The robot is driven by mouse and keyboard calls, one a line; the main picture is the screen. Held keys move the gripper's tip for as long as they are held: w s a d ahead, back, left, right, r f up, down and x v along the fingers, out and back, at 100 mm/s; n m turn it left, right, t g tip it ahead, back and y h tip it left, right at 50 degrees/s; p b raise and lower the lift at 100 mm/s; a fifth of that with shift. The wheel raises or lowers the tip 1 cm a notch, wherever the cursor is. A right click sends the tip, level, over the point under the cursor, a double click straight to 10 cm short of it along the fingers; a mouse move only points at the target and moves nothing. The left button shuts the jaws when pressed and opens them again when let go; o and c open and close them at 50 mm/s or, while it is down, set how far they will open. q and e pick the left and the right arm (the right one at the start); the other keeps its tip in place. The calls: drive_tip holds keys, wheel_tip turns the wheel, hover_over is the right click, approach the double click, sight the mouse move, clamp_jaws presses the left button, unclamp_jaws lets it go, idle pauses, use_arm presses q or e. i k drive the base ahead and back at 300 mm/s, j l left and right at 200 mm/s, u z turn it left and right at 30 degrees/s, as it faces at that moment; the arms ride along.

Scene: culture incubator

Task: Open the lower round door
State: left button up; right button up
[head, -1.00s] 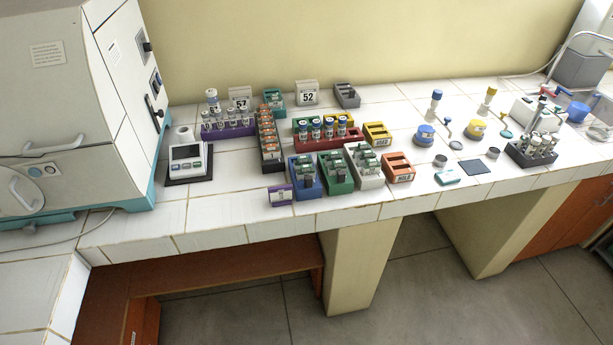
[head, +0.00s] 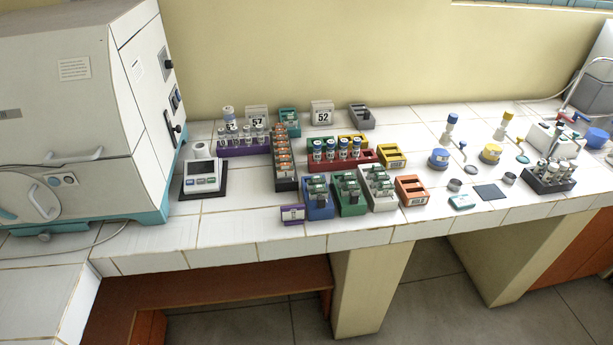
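The culture incubator (head: 65,100) stands at the left, a white cabinet with a teal base, cut by the picture's left edge. The round door looks shut. A long pale handle (head: 75,158) sits above it, and a small panel with a blue button (head: 63,179) is to its right. Neither of my grippers shows in the head view.
A small instrument with a display (head: 201,177) stands right of the incubator. Several coloured vial racks (head: 345,160) fill the counter's middle. A cable (head: 100,240) runs along the counter below the incubator. The counter's front edge is clear near the incubator.

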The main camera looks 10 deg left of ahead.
sight(24, 197)
drive_tip(key=u, duration=1.85)
